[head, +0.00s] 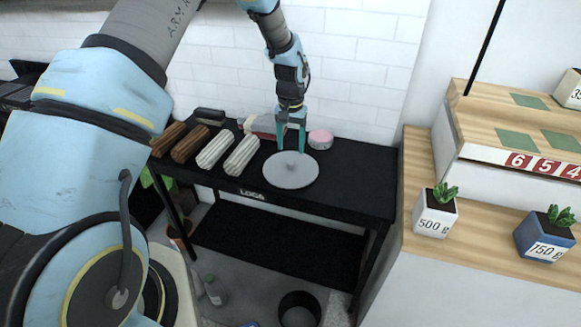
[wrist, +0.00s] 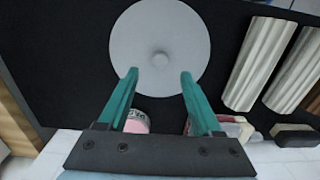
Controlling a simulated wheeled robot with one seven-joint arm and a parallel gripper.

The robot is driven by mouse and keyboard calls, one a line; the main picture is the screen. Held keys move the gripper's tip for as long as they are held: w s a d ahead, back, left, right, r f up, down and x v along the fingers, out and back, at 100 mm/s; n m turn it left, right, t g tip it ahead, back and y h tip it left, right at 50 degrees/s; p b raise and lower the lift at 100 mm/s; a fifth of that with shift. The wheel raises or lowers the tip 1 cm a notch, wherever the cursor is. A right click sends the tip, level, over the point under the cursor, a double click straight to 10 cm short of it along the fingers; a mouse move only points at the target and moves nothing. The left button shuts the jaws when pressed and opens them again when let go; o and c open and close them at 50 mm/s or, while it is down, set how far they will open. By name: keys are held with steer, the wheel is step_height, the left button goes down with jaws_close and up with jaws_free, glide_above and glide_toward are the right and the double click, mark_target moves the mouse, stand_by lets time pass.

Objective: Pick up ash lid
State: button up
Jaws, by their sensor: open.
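The ash lid (head: 291,171) is a round, flat grey disc with a small knob in its middle. It lies on the black table (head: 345,190), and in the wrist view the whole disc (wrist: 160,25) shows with its knob (wrist: 160,59). My gripper (head: 291,150) has teal fingers pointing down at the back part of the lid. In the wrist view the open fingers (wrist: 158,75) reach over the lid's edge, one on each side of the knob's line, with nothing between them. I cannot tell whether the fingertips touch the lid.
Fluted white pieces (head: 241,155) and brown ones (head: 189,144) lie left of the lid. A pink round container (head: 320,139) and a pink-and-clear item (head: 264,126) stand behind it near the tiled wall. A wooden counter (head: 420,190) with potted plants is at the right.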

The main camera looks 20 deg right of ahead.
mark_target(291, 161)
steer(key=shift+f+p, duration=1.2)
steer(key=shift+f, duration=1.65)
steer(key=shift+c, duration=0.2)
steer(key=shift+s, duration=0.1)
jaws_close()
